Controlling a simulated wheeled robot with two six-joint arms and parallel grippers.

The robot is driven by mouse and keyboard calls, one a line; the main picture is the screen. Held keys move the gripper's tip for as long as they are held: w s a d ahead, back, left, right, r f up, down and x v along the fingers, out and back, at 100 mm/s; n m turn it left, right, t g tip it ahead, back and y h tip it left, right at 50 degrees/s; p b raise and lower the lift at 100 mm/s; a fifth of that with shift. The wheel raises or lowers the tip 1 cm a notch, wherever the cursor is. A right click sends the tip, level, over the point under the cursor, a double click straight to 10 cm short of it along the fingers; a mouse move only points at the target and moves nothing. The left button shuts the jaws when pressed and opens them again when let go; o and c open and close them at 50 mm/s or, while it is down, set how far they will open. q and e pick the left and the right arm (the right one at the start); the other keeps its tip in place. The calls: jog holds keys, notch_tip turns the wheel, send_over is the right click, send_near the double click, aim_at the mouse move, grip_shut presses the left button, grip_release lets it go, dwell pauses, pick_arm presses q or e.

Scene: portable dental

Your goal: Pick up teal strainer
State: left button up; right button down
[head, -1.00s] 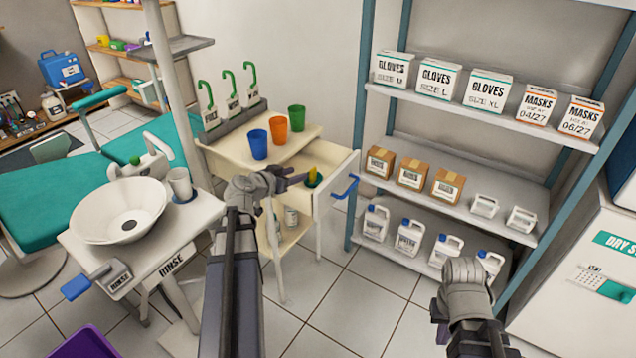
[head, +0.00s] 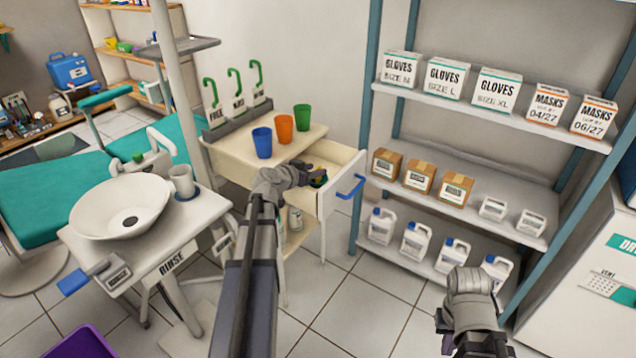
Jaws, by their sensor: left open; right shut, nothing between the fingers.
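A small teal piece (head: 319,179), which may be the strainer, shows in the open drawer (head: 337,194) of the cream cabinet. It is mostly hidden behind my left gripper (head: 311,176), so I cannot make out its shape. My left gripper is open and reaches over the drawer, with its fingers right at the teal piece. I cannot tell whether they touch it. My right gripper (head: 468,284) is shut and empty, low in front of the shelves and away from the cabinet.
Blue (head: 262,142), orange (head: 284,128) and green (head: 302,117) cups stand on the cabinet top. The drawer has a blue handle (head: 351,188). A rinse basin (head: 120,207) is at left. Shelves with boxes and jugs (head: 415,240) stand at right. Floor between is clear.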

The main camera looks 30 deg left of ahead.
pick_arm(q)
grip_shut()
dwell(0.3)
dwell(0.3)
